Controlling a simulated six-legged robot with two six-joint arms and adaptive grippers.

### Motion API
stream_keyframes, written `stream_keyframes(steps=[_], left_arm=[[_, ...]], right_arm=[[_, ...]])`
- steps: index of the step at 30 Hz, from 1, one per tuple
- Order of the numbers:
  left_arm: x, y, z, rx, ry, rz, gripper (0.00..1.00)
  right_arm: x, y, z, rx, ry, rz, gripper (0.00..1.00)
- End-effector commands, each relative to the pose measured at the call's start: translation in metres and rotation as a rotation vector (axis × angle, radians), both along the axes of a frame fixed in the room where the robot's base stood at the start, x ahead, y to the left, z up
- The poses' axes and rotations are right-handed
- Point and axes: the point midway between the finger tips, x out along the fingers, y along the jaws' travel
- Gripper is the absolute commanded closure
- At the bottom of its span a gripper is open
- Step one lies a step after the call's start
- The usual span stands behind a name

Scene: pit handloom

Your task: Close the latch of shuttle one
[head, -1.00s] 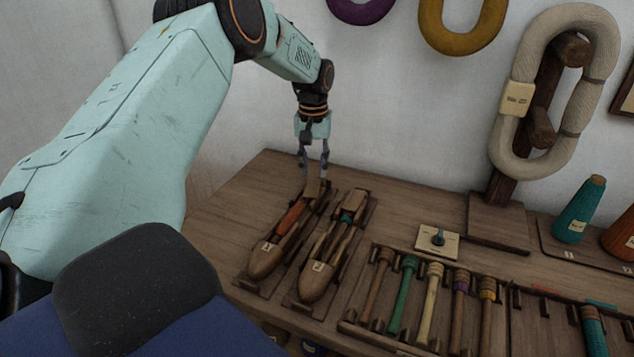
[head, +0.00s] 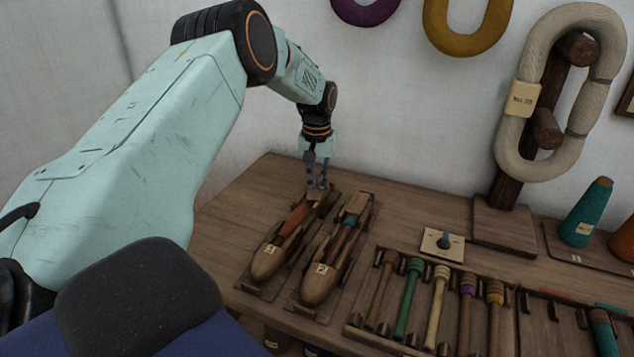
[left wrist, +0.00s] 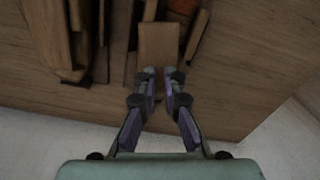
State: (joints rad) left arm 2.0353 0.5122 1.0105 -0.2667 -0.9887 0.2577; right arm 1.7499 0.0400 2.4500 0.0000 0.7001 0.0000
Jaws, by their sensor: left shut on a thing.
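Shuttle one (head: 268,262), a dark wooden boat shape marked 1, lies on the bench with a red-orange yarn bobbin (head: 295,219) inside. Its latch (head: 315,196) is a small brown wooden flap at the far end, lying low, nearly in line with the shuttle; whether it is fully seated I cannot tell. My left gripper (head: 317,185) points down at that end, shut on the latch's edge. In the left wrist view, the fingertips (left wrist: 158,72) are close together at the near edge of the tan latch plate (left wrist: 158,44). My right gripper is not in view.
Shuttle two (head: 318,286), with teal yarn, lies close on the right. A cream skein hangs on a wooden stand (head: 504,220). The bench's far left is bare.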

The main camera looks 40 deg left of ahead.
Motion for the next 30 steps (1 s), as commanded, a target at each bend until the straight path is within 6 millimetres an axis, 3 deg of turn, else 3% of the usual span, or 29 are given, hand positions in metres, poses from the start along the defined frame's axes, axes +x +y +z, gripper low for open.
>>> stream_keyframes(steps=[9, 21, 30], left_arm=[[0.000, 0.000, 0.001, 0.000, 0.000, -0.005, 1.00], [0.000, 0.000, 0.004, 0.000, 0.002, -0.194, 1.00], [0.001, 0.000, 0.001, -0.001, -0.001, -0.283, 1.00]], right_arm=[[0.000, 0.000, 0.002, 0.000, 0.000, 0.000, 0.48], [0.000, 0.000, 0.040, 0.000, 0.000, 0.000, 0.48], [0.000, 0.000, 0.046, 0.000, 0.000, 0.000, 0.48]])
